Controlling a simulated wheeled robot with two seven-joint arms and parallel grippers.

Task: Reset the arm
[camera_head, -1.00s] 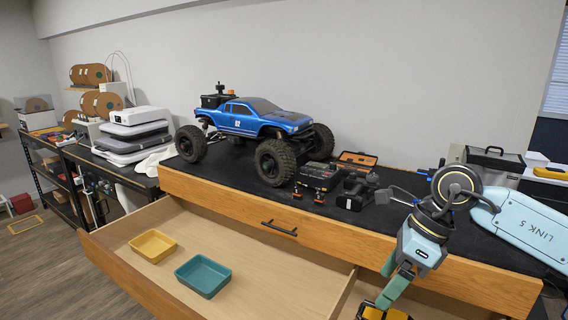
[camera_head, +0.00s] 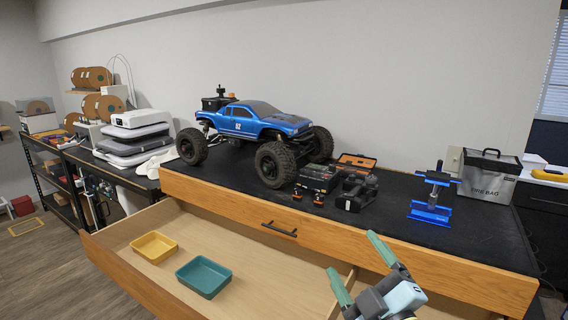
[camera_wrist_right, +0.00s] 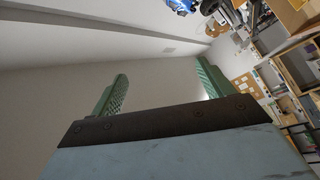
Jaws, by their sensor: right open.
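My right gripper (camera_head: 361,268) is at the lower right of the head view, in front of the bench and over the right part of the open drawer. Its two green fingers are spread apart with nothing between them. The right wrist view also shows the open fingers (camera_wrist_right: 160,88), with plain wall behind them and shelving tilted at the right. My left gripper is not in view.
A blue RC crawler (camera_head: 250,122) stands on the black-topped bench (camera_head: 395,225), with batteries, a charger and a blue stand (camera_head: 431,205) nearby. A fire bag (camera_head: 490,178) is at the right. The open drawer (camera_head: 255,265) holds a yellow tray (camera_head: 153,258) and a teal tray (camera_head: 203,290).

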